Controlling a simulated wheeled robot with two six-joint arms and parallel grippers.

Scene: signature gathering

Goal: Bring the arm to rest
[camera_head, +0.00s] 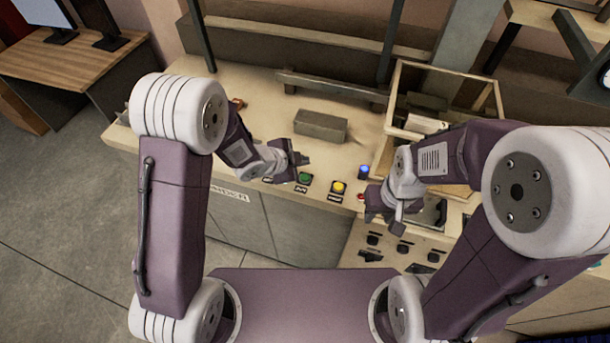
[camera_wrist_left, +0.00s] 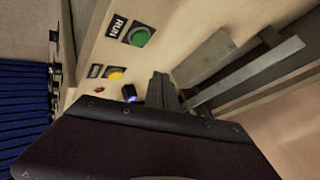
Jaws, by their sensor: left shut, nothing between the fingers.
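My left gripper (camera_head: 296,161) is over the bench, just behind the green button (camera_head: 305,178). It is shut and empty. In the left wrist view its fingers (camera_wrist_left: 161,90) show as one dark block, with the green button (camera_wrist_left: 141,37) and yellow button (camera_wrist_left: 115,74) beyond. My right gripper (camera_head: 384,213) hangs at the bench's front edge, near the red button (camera_head: 361,197); its finger gap is not clear.
The yellow button (camera_head: 339,187) and a blue button (camera_head: 364,172) stand on the bench (camera_head: 262,106). A grey block (camera_head: 320,126) lies behind them. A framed box (camera_head: 395,90) rises at the right. Several dark controls (camera_head: 403,249) are on the front panel.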

